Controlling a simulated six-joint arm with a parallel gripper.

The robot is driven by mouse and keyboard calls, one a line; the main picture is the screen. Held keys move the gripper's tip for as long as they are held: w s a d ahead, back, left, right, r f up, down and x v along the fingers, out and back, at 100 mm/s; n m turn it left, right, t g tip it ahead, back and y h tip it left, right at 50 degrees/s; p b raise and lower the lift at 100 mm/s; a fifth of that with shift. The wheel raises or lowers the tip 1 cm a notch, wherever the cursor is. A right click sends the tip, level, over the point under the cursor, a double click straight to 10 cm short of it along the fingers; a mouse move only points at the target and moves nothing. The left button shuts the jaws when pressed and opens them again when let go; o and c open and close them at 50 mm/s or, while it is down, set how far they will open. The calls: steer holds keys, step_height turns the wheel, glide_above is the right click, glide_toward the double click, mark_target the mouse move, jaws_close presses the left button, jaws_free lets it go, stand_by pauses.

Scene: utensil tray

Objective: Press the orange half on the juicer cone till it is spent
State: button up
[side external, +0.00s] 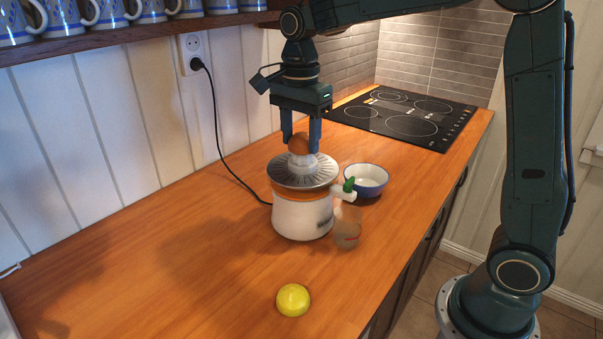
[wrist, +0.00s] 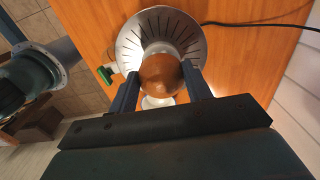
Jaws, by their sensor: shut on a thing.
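My gripper (side external: 301,142) is shut on the orange half (side external: 299,144), one finger on each side. In the wrist view, the orange half (wrist: 161,73) shows as a brown-orange dome between the fingertips (wrist: 161,80). It is right over the pale juicer cone (side external: 303,160), at or just above its tip; I cannot tell if they touch. The juicer (side external: 300,218) is white with an orange band and a slotted metal strainer (side external: 292,177). Its spout (side external: 341,191) has a green lever (side external: 349,184). The cut face of the orange is hidden.
A see-through glass (side external: 347,231) stands under the spout. A blue-rimmed bowl (side external: 367,180) is behind it. A yellow lemon half (side external: 293,299) lies at the front. A black cord (side external: 224,150) runs to the wall socket. The cooktop (side external: 405,117) is at the back; the left counter is clear.

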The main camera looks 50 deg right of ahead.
steer(key=shift+r, duration=2.75)
